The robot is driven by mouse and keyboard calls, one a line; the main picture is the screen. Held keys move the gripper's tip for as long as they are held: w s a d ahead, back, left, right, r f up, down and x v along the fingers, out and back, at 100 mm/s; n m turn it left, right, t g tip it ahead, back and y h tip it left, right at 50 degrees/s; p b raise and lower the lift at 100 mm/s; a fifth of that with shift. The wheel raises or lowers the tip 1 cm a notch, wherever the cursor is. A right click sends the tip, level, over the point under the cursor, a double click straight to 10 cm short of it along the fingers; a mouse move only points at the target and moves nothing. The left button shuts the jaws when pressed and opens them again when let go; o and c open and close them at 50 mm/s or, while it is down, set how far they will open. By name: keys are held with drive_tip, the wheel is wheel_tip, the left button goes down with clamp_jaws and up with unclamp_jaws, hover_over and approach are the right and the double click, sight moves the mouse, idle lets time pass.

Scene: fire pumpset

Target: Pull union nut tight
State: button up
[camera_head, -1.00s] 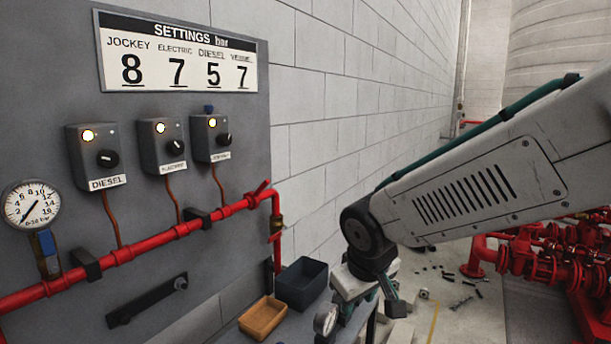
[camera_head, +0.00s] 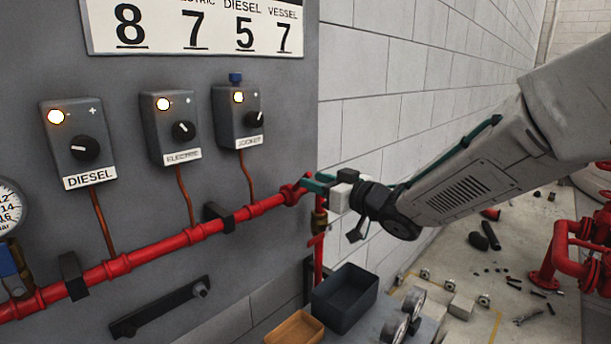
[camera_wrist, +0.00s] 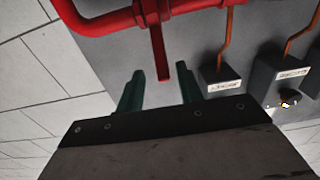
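The union nut (camera_head: 291,194) sits on the red pipe near its right-hand bend. In the wrist view the nut (camera_wrist: 153,12) has a red flat lug or handle (camera_wrist: 159,52) that points toward my gripper. My gripper (camera_head: 314,182) is at the nut's handle in the head view, beside the panel's right edge. In the wrist view my gripper (camera_wrist: 160,73) is open, with one green finger on each side of the handle's end. I see space between the handle and both fingers. The head view partly hides the handle behind the fingers.
The grey panel (camera_head: 150,75) carries the DIESEL box (camera_head: 77,143), the ELECTRIC box (camera_head: 171,128) and the JOCKEY box (camera_head: 237,115). A dark bin (camera_head: 345,298) and an orange tray (camera_head: 295,329) stand below. A block wall (camera_head: 410,80) is behind my arm.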

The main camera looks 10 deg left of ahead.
drive_tip(key=x, duration=0.5)
drive_tip(key=shift+s+a, duration=0.1)
drive_tip(key=shift+a, duration=0.4)
